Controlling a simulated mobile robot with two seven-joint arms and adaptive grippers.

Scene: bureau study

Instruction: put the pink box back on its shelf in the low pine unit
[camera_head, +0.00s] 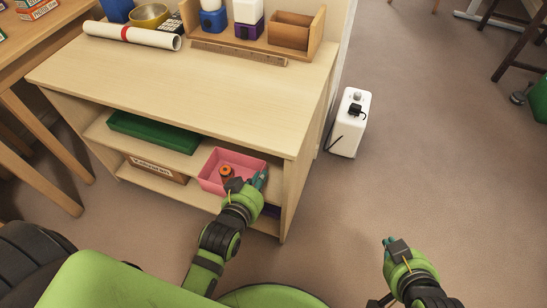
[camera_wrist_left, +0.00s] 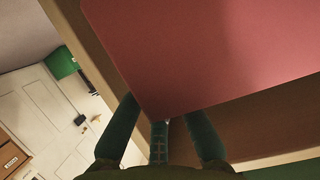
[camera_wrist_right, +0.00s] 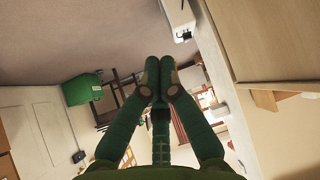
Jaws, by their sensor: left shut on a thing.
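The pink box (camera_head: 208,184) is an open-topped tray with an orange and dark item (camera_head: 226,174) inside. It is at the right end of the upper shelf opening of the low pine unit (camera_head: 200,95), its front sticking out past the shelf edge. I cannot tell whether it rests on the shelf. My left gripper (camera_head: 258,179) is shut on the box's front right part; the left wrist view shows the pink wall (camera_wrist_left: 210,50) close above the fingers. My right gripper (camera_head: 389,243) is off to the right, empty, its fingertips together in the right wrist view (camera_wrist_right: 159,78).
A green box (camera_head: 152,132) lies on the same shelf, left of the pink box. A labelled wooden box (camera_head: 155,171) is on the shelf below. The unit's right side panel (camera_head: 297,190) stands close to my left gripper. A white appliance (camera_head: 349,125) stands on the floor to the right.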

